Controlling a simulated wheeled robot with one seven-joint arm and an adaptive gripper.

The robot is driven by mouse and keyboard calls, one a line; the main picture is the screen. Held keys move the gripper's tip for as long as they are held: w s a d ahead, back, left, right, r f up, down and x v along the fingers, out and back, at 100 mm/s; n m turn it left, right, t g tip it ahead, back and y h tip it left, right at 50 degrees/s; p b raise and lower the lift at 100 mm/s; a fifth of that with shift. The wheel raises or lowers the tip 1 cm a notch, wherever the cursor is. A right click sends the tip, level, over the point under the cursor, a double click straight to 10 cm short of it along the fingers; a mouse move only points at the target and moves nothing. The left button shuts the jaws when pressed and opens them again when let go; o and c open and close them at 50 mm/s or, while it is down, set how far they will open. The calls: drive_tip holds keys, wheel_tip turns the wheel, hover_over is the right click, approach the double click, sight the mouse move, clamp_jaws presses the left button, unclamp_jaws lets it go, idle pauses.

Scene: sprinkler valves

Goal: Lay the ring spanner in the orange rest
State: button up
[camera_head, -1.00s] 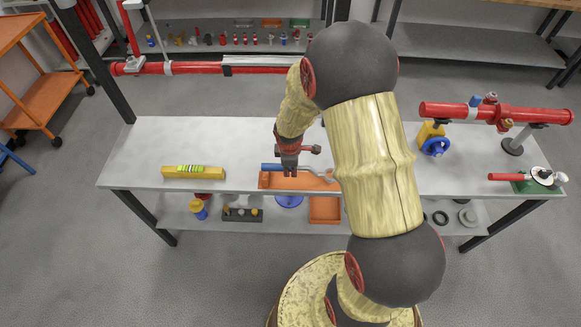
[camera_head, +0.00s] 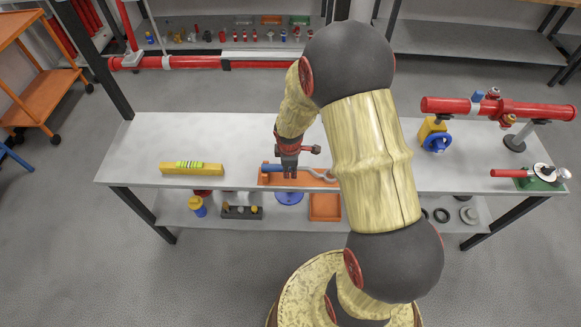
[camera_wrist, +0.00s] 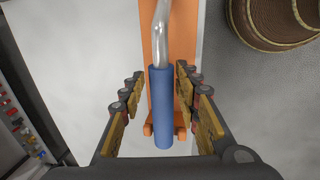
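The ring spanner has a blue handle (camera_head: 273,168) and a bent silver shank (camera_head: 318,175); its ring end is hidden behind my arm in the head view. It lies lengthwise over the orange rest (camera_head: 300,183) near the bench's front edge. In the wrist view the blue handle (camera_wrist: 162,108) runs past the orange rest's (camera_wrist: 186,40) near end; I cannot tell whether it touches the rest. My gripper (camera_head: 290,174) points down over the handle. In the wrist view my gripper (camera_wrist: 160,88) is open, its fingers either side of the handle with gaps on both sides.
A yellow level (camera_head: 192,169) lies on the grey bench (camera_head: 160,135) to the left. A red pipe with fittings (camera_head: 540,110), a yellow valve with a blue wheel (camera_head: 436,140) and a red-handled valve (camera_head: 508,173) stand right.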

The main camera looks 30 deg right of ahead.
drive_tip(key=shift+o, duration=0.9)
drive_tip(key=v, duration=1.2)
